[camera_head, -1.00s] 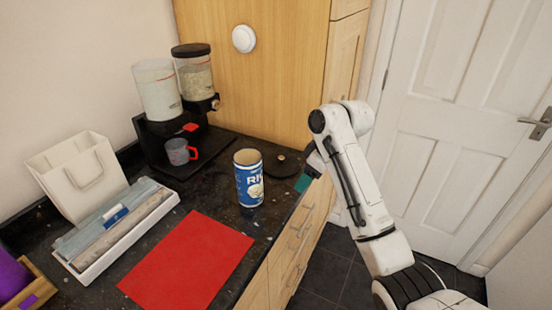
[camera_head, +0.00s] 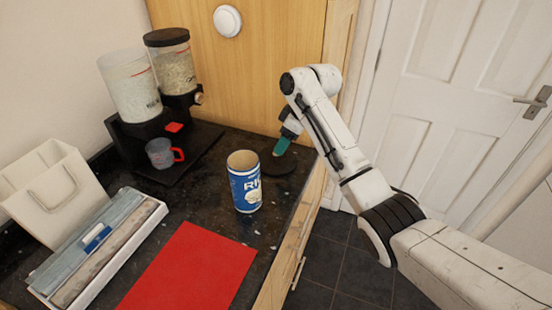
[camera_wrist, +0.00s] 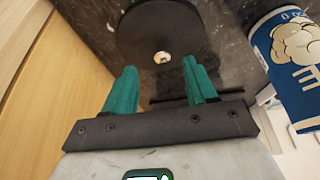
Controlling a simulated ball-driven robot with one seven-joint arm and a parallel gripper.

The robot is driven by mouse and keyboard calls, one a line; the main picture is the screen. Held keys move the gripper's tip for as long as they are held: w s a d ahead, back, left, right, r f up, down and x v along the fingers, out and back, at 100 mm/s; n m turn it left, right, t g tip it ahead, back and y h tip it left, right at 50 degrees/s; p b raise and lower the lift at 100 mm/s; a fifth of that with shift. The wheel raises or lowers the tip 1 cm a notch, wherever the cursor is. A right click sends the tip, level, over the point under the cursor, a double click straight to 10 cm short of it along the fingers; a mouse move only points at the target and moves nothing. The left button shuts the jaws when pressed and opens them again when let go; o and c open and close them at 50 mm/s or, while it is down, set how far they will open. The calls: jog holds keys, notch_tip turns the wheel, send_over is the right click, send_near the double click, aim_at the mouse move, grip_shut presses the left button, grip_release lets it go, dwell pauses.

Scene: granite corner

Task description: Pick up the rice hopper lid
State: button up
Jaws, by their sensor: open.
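The rice hopper lid is a black round disc (camera_head: 280,168) lying on the dark counter, behind and right of the blue rice can. My gripper (camera_head: 281,147) has teal fingers and is just above the lid's far side in the head view. In the wrist view my gripper (camera_wrist: 159,68) is open and empty, its two fingers on either side of the knob in the picture. I cannot tell whether they touch the lid.
The blue rice can (camera_head: 244,184) stands close to the lid; it also shows in the wrist view (camera_wrist: 290,65). A dispenser with two hoppers (camera_head: 130,88) stands at the back left with a measuring cup (camera_head: 160,153). A red mat (camera_head: 190,268) lies in front. A wooden cabinet panel (camera_head: 260,80) rises behind.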

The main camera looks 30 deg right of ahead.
aim_at(276, 158)
jog(key=shift+a+p+x, duration=0.2)
jog(key=shift+p+x, duration=0.1)
jog(key=shift+x, duration=2)
grip_shut()
jog(key=shift+r, duration=0.1)
